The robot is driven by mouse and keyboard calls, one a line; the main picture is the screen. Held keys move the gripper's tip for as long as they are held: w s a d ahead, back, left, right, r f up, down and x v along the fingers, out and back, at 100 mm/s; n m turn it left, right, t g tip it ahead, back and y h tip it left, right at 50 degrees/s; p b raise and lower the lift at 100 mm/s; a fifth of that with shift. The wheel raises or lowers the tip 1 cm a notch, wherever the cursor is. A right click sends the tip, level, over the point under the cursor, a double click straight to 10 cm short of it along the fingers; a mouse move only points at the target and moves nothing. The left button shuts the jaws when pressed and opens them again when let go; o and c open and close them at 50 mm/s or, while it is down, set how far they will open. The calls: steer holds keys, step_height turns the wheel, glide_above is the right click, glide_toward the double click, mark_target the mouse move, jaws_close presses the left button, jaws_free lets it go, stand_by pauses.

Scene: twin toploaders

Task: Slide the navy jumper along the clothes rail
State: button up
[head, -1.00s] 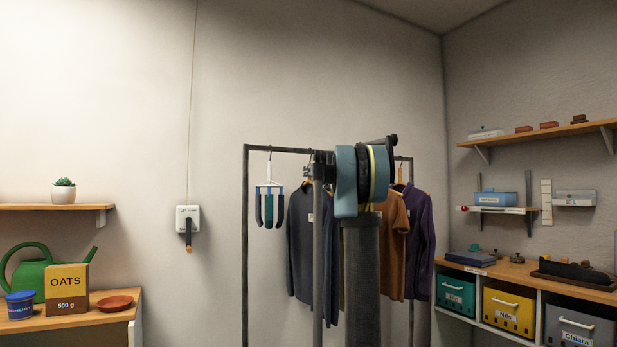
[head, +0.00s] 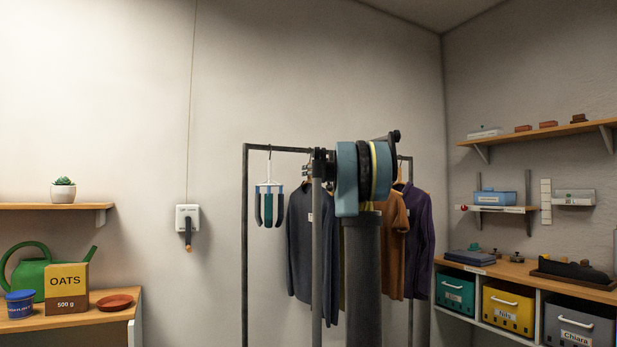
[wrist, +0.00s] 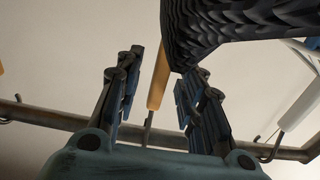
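The navy jumper (head: 300,247) hangs from the clothes rail (head: 274,148) in the head view, left of the brown shirt, partly hidden by my arm. In the wrist view its dark knit (wrist: 220,30) fills the top right. Its wooden hanger (wrist: 158,78) hangs by a metal hook from the rail (wrist: 60,123), which crosses the lower part of that view. My gripper (wrist: 155,85) has its two fingers apart, one on each side of the hanger. Neither finger visibly touches it. In the head view the fingertips are hard to make out behind my arm.
A brown shirt (head: 393,245) and a purple garment (head: 420,230) hang to the right. Rail posts (head: 245,240) stand at the ends.

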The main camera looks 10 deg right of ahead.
glide_above(322, 184)
steer(key=shift+w, duration=0.4)
steer(key=shift+s+d, duration=0.1)
steer(key=v, duration=0.9)
steer(key=shift+s, duration=0.35)
stand_by(0.4)
steer(key=shift+d, duration=0.1)
steer(key=s+a+f+g, duration=0.3)
steer(key=s+a+f, duration=0.35)
steer(key=f, duration=0.35)
steer(key=s+a+f+g+y, duration=0.1)
steer(key=s+a+f+g, duration=0.2)
steer(key=s+a+f, duration=0.55)
steer(key=s+a+f+g, duration=0.25)
steer(key=s+f, duration=0.35)
steer(key=f, duration=0.7)
steer(key=s+d+f+m+g+h, duration=0.1)
steer(key=s+d+f+g+h, duration=0.2)
steer(key=s+f, duration=0.9)
steer(key=s+d+f+m+g+h, duration=0.2)
steer(key=s+d+f+g+h, duration=0.1)
steer(key=s+f, duration=0.8)
step_height(322, 184, down, 6)
steer(key=shift+s+d+r+h, duration=0.15)
steer(key=shift+s+d+h, duration=0.2)
steer(key=shift+d, duration=0.15)
